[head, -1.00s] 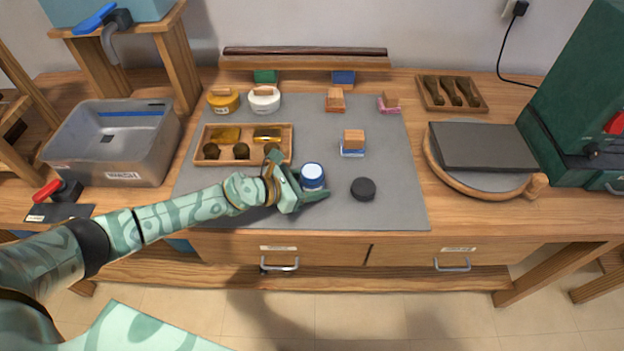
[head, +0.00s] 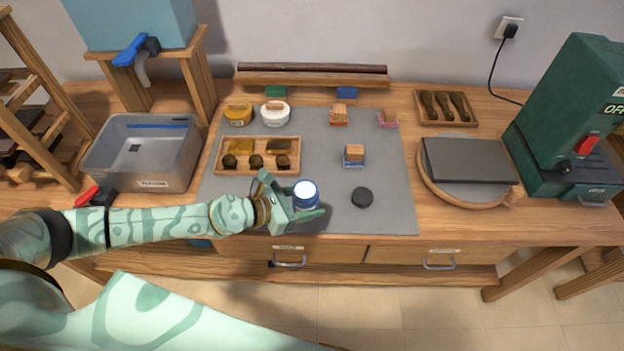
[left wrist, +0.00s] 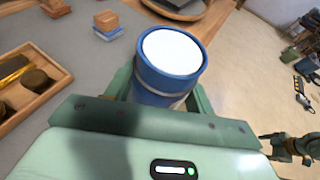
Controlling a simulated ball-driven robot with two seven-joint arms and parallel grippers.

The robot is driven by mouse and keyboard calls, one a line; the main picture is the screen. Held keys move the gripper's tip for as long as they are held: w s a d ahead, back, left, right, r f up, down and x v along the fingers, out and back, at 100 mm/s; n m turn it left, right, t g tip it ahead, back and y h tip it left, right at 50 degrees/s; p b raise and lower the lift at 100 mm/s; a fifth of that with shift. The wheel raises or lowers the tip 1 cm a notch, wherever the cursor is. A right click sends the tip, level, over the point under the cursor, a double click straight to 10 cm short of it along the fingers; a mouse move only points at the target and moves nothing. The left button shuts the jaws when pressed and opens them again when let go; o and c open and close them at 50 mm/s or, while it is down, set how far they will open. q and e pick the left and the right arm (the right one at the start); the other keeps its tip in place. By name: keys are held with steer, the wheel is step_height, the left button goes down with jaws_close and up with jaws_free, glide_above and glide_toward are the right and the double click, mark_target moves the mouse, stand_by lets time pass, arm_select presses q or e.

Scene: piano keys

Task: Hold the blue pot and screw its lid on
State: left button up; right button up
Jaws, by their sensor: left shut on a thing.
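The blue pot (head: 306,196) stands upright near the front of the grey mat, with a white disc-like surface at its top. It fills the middle of the left wrist view (left wrist: 168,70). My left gripper (head: 301,208) is shut on the blue pot, with its fingers on both sides of it. A round black lid (head: 362,197) lies flat on the mat to the right of the pot, apart from it. Whether it belongs to this pot I cannot tell.
The grey mat (head: 385,215) is clear around the black disc. A wooden tray (head: 222,157) of dark pieces lies behind the left gripper. A blue and wood block (head: 354,155), yellow pot (head: 238,115) and white pot (head: 275,113) stand farther back. A round board (head: 433,190) lies right.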

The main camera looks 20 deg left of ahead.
mark_target(303, 210)
arm_select(q)
steer(key=shift+s+r+p, duration=0.25)
steer(key=shift+s+r, duration=0.1)
steer(key=shift+s, duration=0.5)
steer(key=shift+s+r+p, duration=0.25)
steer(key=shift+s+r, duration=0.05)
steer(key=shift+s, duration=0.55)
